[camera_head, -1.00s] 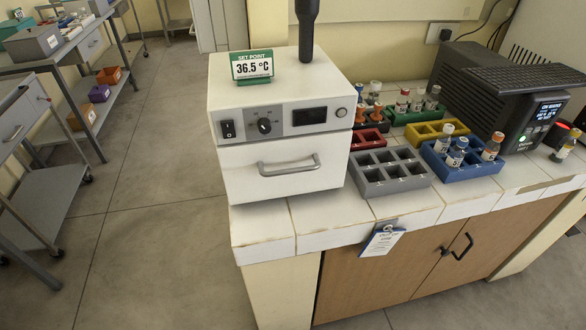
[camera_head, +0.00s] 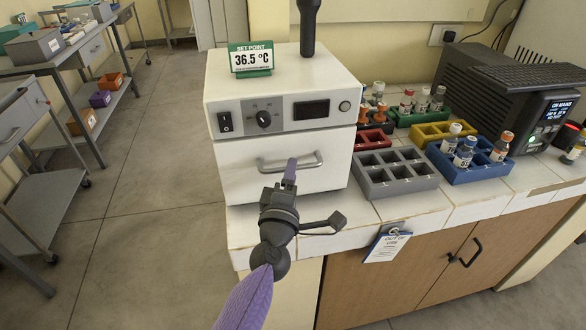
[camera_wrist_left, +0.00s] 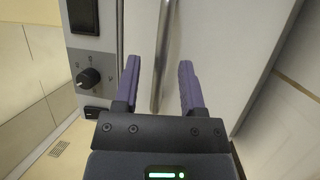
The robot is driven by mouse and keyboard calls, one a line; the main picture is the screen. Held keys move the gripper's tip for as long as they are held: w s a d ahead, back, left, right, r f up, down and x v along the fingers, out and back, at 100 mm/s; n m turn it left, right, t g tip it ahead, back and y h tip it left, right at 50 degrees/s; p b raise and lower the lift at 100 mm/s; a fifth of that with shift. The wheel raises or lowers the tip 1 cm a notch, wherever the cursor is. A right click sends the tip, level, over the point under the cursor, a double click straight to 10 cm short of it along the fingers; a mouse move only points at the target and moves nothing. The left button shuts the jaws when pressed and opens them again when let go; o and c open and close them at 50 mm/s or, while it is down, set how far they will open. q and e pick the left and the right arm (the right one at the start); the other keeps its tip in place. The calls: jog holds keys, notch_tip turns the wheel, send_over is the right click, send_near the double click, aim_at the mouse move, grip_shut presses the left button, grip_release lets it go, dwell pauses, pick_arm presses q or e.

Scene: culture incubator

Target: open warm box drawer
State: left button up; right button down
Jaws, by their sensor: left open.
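The warm box (camera_head: 284,85) is a white unit on the tiled counter, with a dial, a switch and a dark display on its front panel. Its lower drawer (camera_head: 236,181) is closed and has a grey bar handle (camera_head: 308,166). My left gripper (camera_head: 290,172) is in front of the drawer at the handle. In the left wrist view, the two purple fingers of my left gripper (camera_wrist_left: 158,85) are open. The handle (camera_wrist_left: 161,50) runs upright in that view, between the finger lines; I cannot tell whether it touches them. My right gripper is not in view.
A grey rack (camera_head: 395,175) with empty slots stands right of the box. A dark device (camera_head: 510,95) is at the right. A set-point sign (camera_head: 250,59) stands on the box.

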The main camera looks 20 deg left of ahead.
pick_arm(q)
jog(key=shift+x, duration=1.1)
grip_shut()
jog(key=shift+f, duration=0.1)
dwell(0.5)
